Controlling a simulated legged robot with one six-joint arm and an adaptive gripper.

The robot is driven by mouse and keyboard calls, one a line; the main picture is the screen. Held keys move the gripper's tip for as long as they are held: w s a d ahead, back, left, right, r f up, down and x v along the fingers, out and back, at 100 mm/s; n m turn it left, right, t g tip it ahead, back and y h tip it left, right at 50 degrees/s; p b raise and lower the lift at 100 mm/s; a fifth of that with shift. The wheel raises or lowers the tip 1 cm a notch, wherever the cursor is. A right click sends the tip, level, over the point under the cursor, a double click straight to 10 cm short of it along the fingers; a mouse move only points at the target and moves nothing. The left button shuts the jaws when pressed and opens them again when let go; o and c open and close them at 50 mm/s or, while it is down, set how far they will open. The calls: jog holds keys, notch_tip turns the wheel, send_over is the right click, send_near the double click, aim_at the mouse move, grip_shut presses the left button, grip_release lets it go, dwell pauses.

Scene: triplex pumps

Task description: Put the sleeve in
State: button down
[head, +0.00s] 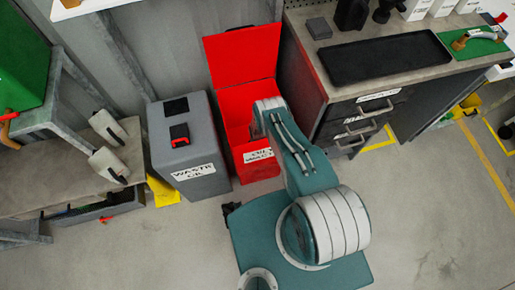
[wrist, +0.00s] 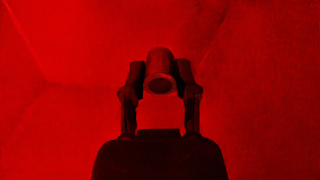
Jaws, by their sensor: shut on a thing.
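In the wrist view my gripper (wrist: 160,80) is shut on a short hollow cylinder, the sleeve (wrist: 160,62), with one finger on each side of it. The sleeve's open end shows as a dark round hole. Red walls surround the gripper and sleeve in that view. In the head view my arm reaches into the open red bin (head: 232,98), whose lid stands up at the back. The gripper and the sleeve are hidden there behind my arm and the bin's walls. A white label on the bin's front is partly covered.
A grey waste bin (head: 205,135) stands left of the red bin. A workbench with drawers and a black tray (head: 385,58) stands to the right. The floor at the lower right is clear.

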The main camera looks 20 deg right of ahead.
jog(key=shift+f, duration=0.6)
jog(key=shift+c, duration=2)
grip_release()
